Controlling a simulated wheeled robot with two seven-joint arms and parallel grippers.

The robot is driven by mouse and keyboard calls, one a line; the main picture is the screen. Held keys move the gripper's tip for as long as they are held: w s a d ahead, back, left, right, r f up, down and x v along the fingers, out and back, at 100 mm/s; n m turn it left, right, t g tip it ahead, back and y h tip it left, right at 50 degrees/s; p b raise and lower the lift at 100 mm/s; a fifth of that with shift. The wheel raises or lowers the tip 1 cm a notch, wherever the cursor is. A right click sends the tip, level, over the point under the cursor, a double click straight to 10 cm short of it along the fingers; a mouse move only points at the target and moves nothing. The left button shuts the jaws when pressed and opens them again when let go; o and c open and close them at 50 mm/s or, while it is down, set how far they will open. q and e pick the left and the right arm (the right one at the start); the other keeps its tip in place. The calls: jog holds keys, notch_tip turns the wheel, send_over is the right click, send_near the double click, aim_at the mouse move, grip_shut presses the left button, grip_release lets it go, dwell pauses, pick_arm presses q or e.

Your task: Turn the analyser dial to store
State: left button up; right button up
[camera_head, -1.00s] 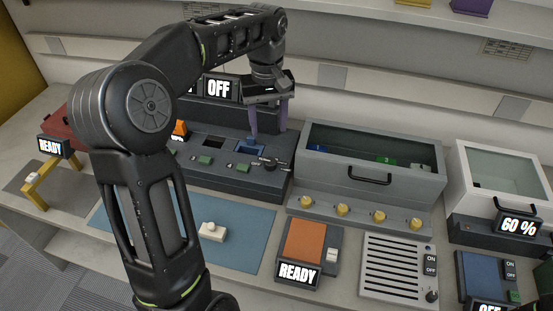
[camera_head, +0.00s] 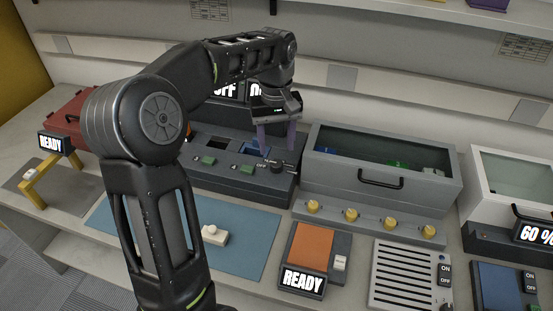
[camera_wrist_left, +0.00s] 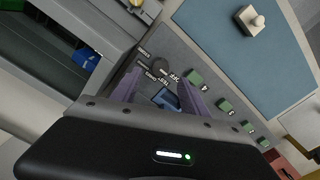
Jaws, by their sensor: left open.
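The analyser (camera_head: 225,172) is a long dark grey box with slots on top and several green buttons along its front. Its dial (camera_head: 278,167) is a small dark knob at the right end, with white labels around it, one reading OFF. In the left wrist view the dial (camera_wrist_left: 160,66) lies just beyond the fingertips, beside printed words. My left gripper (camera_head: 277,149) has two purple fingers, open and empty, pointing down just above and behind the dial. The fingers (camera_wrist_left: 160,80) also show apart in the wrist view. Contact with the dial cannot be made out. My right gripper is not in view.
A grey glass-lidded case (camera_head: 378,185) with yellow knobs below stands right of the analyser. A blue mat (camera_head: 245,250) with a white block (camera_head: 214,235) lies in front. An orange-topped device (camera_head: 312,245) reads READY. Display signs stand behind the gripper.

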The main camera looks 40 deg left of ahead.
aim_at(276, 163)
pick_arm(q)
notch_tip(276, 163, down, 6)
jog(key=shift+f, duration=0.1)
jog(key=shift+c, duration=0.2)
grip_shut()
dwell(0.5)
